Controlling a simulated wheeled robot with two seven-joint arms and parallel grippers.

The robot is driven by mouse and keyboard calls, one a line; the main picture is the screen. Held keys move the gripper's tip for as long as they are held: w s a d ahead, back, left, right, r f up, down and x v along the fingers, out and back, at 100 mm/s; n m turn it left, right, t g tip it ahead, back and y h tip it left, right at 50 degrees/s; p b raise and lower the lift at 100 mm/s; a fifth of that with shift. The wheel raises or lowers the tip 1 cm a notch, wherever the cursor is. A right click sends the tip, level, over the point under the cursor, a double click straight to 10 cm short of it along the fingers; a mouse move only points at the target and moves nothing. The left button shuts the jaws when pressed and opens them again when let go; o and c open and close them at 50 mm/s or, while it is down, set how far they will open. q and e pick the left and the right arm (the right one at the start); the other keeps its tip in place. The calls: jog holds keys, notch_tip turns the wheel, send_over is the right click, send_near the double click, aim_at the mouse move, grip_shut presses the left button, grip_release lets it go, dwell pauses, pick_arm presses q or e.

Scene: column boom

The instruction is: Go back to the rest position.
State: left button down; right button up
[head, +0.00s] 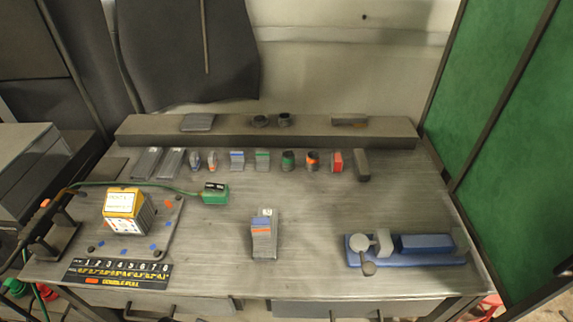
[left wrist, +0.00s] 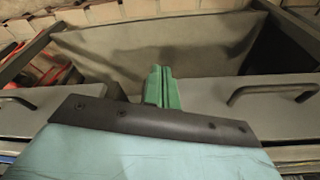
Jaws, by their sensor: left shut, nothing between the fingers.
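My left gripper (left wrist: 160,72) shows in the left wrist view as two green fingers side by side, shut with nothing between them. It points past a dark grey panel, between two grey drawer fronts with dark bar handles. It is not in the head view, and neither arm reaches over the table (head: 330,205) there. My right gripper is in neither view.
On the table stand a yellow-topped block (head: 124,211) on a plate, a green box (head: 215,193) with a cable, a grey stack (head: 265,234), a blue vise (head: 405,250), a numbered strip (head: 117,273) and a row of small parts. Green screens (head: 520,150) stand at right.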

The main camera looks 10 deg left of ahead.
pick_arm(q)
jog(key=s+a+f+g+b, duration=0.15)
jog(key=s+f, duration=0.25)
jog(key=f, duration=0.7)
jog(key=s+f+t+b, duration=0.15)
jog(key=s+f, duration=0.25)
jog(key=f, duration=0.6)
jog(key=s+a+f+g+b, duration=0.1)
jog(key=s+f+b, duration=0.2)
jog(key=s+f, duration=0.7)
jog(key=shift+s+a+f+g, duration=0.3)
jog(key=shift+s+a+g, duration=0.1)
jog(key=shift+s, duration=0.25)
